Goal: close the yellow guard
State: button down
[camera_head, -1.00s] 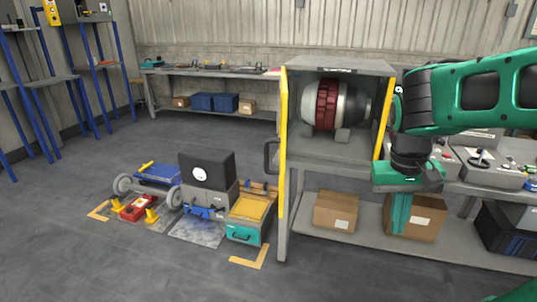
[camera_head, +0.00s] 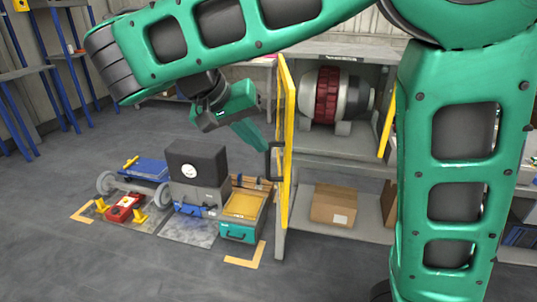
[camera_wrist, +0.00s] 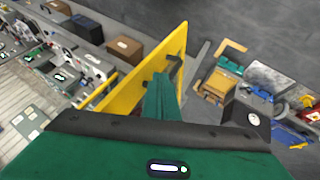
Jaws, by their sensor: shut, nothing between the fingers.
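The yellow guard (camera_head: 287,140) is a hinged door, seen almost edge-on in the head view. It stands swung open at the left side of a grey cabinet that holds a red and grey motor-like machine (camera_head: 327,97). A dark handle (camera_head: 272,160) sits on the guard's left face. In the wrist view the guard (camera_wrist: 140,80) spreads across the middle, with its handle (camera_wrist: 176,67) near the far end. My gripper (camera_head: 262,148) is shut and empty, just left of the guard and close to the handle. In the wrist view my gripper (camera_wrist: 160,85) overlaps the guard; contact cannot be told.
A black box on a grey unit (camera_head: 198,163), a teal crate (camera_head: 240,228) and a blue cart (camera_head: 146,168) stand on the floor at left. Cardboard boxes (camera_head: 333,205) lie on the lower shelf. The floor in front is clear.

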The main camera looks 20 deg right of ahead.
jog(key=x, duration=0.9)
jog(key=shift+w+f, duration=0.3)
jog(key=shift+w, duration=0.05)
jog(key=shift+s, duration=0.1)
